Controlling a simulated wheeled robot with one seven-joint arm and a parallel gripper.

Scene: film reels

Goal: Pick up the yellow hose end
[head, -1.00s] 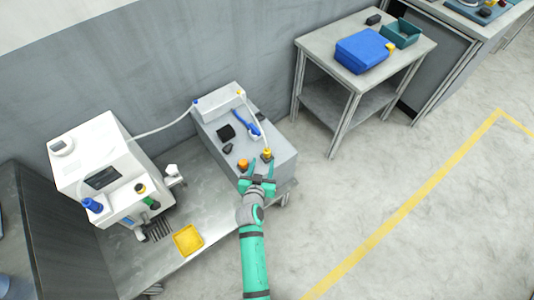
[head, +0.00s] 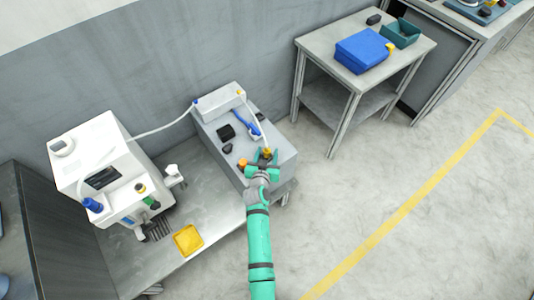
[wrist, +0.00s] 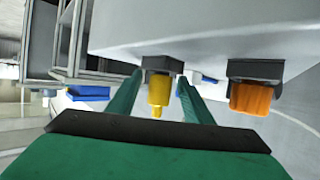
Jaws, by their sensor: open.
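The yellow hose end (head: 267,153) sits at the front edge of the grey box top, at the end of a white hose (head: 255,122). In the wrist view the yellow hose end (wrist: 159,92) hangs from a dark holder and lies between my two green fingers. My gripper (head: 264,159) is open around it, with a visible gap on the right side. I cannot tell whether the left finger touches it.
An orange end (wrist: 251,98) in a second dark holder is close to the right of my gripper; it also shows in the head view (head: 243,163). The grey box (head: 222,150) carries a blue tool (head: 257,125) and dark pieces. A white machine (head: 100,165) and yellow tray (head: 188,239) stand left.

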